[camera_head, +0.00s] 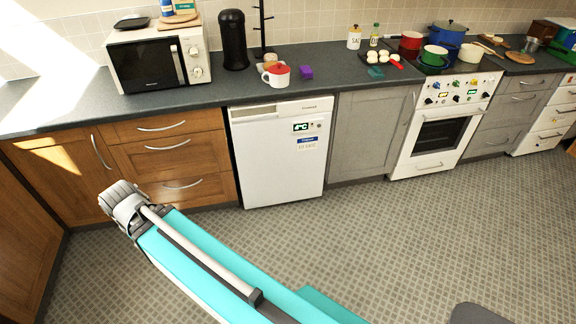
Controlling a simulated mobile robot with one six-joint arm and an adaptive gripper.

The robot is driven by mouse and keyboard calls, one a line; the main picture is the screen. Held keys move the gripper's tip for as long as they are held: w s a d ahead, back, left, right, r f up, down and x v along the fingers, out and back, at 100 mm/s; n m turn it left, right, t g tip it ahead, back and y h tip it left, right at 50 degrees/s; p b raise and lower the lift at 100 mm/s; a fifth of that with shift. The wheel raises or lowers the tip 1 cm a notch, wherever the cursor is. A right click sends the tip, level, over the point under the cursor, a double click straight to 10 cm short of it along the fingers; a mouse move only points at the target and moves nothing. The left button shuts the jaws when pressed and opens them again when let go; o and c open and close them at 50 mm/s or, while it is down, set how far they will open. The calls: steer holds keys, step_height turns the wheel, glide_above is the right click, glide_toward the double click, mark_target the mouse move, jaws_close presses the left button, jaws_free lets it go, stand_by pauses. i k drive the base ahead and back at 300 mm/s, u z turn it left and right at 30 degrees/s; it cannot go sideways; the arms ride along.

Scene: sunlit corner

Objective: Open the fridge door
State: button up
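A white under-counter appliance (280,155) stands left of the middle of the head view, between wooden drawers and a grey cupboard. It has a small lit display and a blue label at its upper right, and seems to be the fridge. Its front door is shut. No gripper fingers show. My teal arm crosses the lower left of the view, up to a grey and white joint in front of the wooden drawers, apart from the appliance in the picture.
Wooden drawers (170,158) adjoin the appliance on the left; a grey cupboard (370,135) and white oven (445,125) stand to the right. The tiled floor (400,230) before the appliance is clear.

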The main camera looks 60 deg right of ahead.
mark_target(280, 160)
steer(key=z, duration=1.8)
steer(key=k, duration=0.65)
steer(key=z, duration=0.1)
steer(key=i, duration=0.95)
steer(key=u, duration=0.25)
